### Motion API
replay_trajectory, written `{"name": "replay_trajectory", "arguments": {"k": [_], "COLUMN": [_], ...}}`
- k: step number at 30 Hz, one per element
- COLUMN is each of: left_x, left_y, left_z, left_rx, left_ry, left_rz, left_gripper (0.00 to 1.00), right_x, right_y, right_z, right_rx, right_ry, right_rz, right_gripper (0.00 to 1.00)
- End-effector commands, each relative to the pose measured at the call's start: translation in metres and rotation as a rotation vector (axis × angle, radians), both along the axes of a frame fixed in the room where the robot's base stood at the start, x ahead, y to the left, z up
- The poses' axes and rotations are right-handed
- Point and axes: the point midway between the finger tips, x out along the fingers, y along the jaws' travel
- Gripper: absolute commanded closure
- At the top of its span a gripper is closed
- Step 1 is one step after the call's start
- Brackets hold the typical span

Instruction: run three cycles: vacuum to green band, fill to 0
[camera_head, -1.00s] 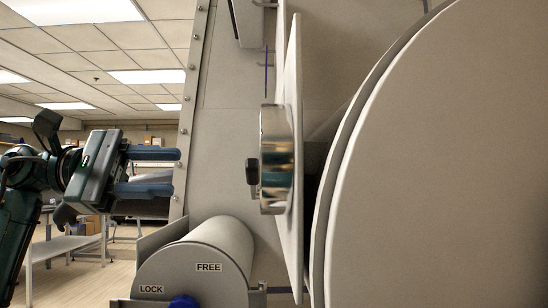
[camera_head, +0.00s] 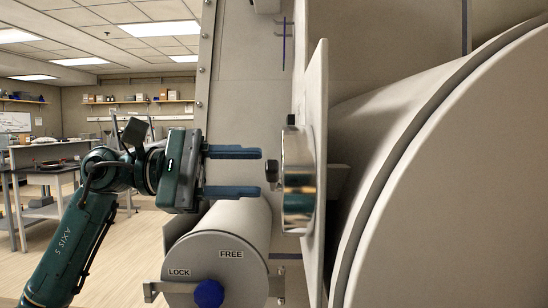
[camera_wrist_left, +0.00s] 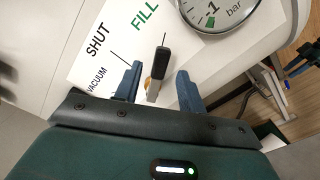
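My left gripper (camera_head: 261,172) is open, its two blue fingers pointing at the edge-on white panel (camera_head: 318,110). The black valve handle (camera_head: 272,170) is at the fingertips. In the left wrist view the handle (camera_wrist_left: 162,66) stands between the spread fingers of my gripper (camera_wrist_left: 160,71), with a visible gap on both sides. The panel (camera_wrist_left: 75,72) reads SHUT, FILL and VACUUM; the handle lines up with a thin mark near FILL.
Below my left gripper is a grey cylinder (camera_head: 240,222) with a disc marked LOCK and FREE and a blue knob (camera_head: 208,293). A large pale round door (camera_head: 470,180) fills the right. Benches (camera_head: 50,150) stand far left behind open floor.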

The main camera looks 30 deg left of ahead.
Motion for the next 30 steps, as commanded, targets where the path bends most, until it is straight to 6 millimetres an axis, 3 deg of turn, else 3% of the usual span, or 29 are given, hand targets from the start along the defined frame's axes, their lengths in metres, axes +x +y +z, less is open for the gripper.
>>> {"name": "replay_trajectory", "arguments": {"k": [3,9,20,30], "left_x": [0.011,0.022,0.025,0.025], "left_y": [-0.019,-0.036,-0.040,-0.040], "left_z": [0.004,0.002,0.000,0.000], "left_rx": [0.000,0.000,-0.001,-0.001], "left_ry": [0.000,0.000,0.000,0.000], "left_rz": [-0.002,0.000,0.000,0.000], "left_gripper": [0.60,0.60,0.60,0.88], "right_x": [0.002,0.005,0.007,0.006], "right_y": [0.006,0.007,0.007,0.007], "right_z": [0.003,0.000,-0.002,-0.002], "right_rx": [0.008,-0.003,-0.007,-0.007], "right_ry": [0.026,0.044,0.047,0.049], "right_rz": [0.014,0.020,0.021,0.020], "right_gripper": [0.64,0.64,0.64,0.64]}}
